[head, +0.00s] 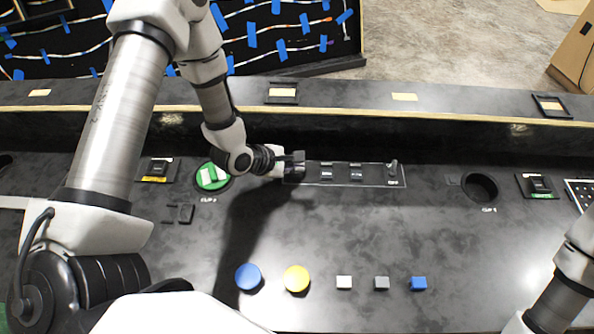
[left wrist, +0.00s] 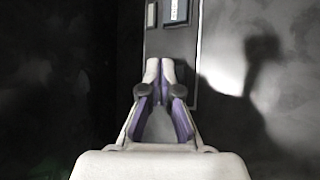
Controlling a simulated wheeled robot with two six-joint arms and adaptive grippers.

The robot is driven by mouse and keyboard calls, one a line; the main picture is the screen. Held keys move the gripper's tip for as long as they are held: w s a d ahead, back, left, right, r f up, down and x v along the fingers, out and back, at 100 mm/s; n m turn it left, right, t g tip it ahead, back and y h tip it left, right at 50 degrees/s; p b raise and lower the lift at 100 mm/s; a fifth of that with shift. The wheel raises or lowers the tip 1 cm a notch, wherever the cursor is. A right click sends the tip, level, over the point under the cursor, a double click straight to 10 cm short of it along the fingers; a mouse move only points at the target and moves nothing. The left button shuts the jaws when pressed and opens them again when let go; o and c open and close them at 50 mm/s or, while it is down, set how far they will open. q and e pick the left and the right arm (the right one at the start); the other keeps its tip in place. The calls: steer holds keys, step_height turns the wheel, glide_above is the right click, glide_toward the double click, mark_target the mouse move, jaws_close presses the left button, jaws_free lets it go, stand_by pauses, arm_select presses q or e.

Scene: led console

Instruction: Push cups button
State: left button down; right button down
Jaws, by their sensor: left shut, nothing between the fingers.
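A dark outlined panel (head: 372,182) on the console holds small dark buttons (head: 327,172) and an upright lever (head: 394,167). I cannot read which button is the cups one. My left gripper (head: 296,166) is shut and empty at the panel's left end and hides that part. In the left wrist view the closed fingertips (left wrist: 160,70) are over the panel (left wrist: 174,45), with a grey button (left wrist: 176,11) beyond them at the top edge. I cannot tell whether the fingertips touch the panel. My right gripper is out of view; only part of my right arm shows at lower right.
A green disc (head: 212,177) lies left of the gripper, and a round dark hole (head: 480,187) is at the right. A blue round button (head: 248,277), a yellow one (head: 296,279) and small blocks (head: 381,283) line the front. A raised ledge (head: 350,95) runs behind.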

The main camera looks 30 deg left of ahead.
mark_target(295, 174)
arm_select(q)
steer(key=shift+f, duration=0.1)
steer(key=shift+f+b, duration=0.4)
steer(key=shift+b, duration=0.1)
steer(key=shift+r, duration=0.1)
steer(key=shift+r+p, duration=0.3)
steer(key=shift+r, duration=0.2)
step_height(295, 174, up, 6)
steer(key=p, duration=0.4)
steer(key=shift+p, duration=0.3)
